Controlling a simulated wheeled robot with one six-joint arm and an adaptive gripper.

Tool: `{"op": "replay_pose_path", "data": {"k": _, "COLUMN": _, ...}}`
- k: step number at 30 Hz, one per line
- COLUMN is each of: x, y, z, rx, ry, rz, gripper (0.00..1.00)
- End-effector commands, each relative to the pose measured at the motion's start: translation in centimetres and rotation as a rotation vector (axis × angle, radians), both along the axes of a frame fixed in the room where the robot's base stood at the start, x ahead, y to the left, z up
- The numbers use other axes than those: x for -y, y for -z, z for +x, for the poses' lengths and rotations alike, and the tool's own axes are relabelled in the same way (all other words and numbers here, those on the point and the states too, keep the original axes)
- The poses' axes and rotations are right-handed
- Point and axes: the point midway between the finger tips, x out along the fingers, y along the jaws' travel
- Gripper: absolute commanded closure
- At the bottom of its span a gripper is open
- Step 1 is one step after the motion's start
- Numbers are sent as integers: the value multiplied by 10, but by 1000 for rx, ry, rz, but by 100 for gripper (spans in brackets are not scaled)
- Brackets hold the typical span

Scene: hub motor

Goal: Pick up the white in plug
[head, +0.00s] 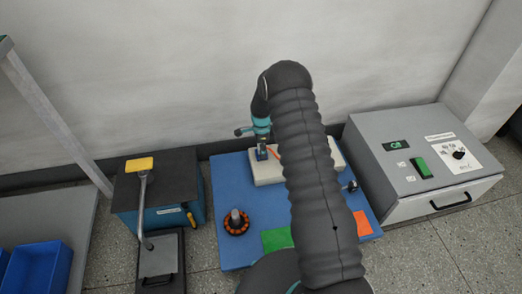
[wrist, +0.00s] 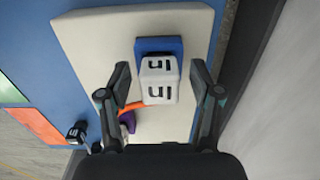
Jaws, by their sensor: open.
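The white in plug (wrist: 158,86) is a white block with dark lettering on two faces. In the wrist view it sits at a blue block (wrist: 160,45) on a cream-white board (wrist: 88,32). My gripper (wrist: 160,77) is open, with one finger on each side of the plug and a visible gap to both. I cannot tell how far its fingertips are above the board. In the head view my arm hides part of the board (head: 268,174), and I cannot make out the plug clearly there.
An orange wire and a purple part (wrist: 127,121) lie near the left finger. The blue table (head: 226,180) bears a hub motor (head: 236,222), a green patch (head: 277,239) and an orange patch (head: 362,223). A grey control box (head: 420,165) stands right, a yellow-topped device (head: 139,164) left.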

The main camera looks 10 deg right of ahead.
Motion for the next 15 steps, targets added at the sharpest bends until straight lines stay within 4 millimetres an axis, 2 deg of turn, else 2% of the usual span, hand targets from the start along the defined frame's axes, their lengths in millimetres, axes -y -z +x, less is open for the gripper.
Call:
{"op": "replay_pose_path", "data": {"k": 2, "x": 0, "y": 0, "z": 0, "rx": 0, "ry": 0, "rz": 0, "gripper": 35}}
{"op": "replay_pose_path", "data": {"k": 10, "x": 0, "y": 0, "z": 0, "rx": -1, "ry": 0, "rz": 0, "gripper": 100}}
{"op": "replay_pose_path", "data": {"k": 15, "x": 0, "y": 0, "z": 0, "rx": -1, "ry": 0, "rz": 0, "gripper": 100}}
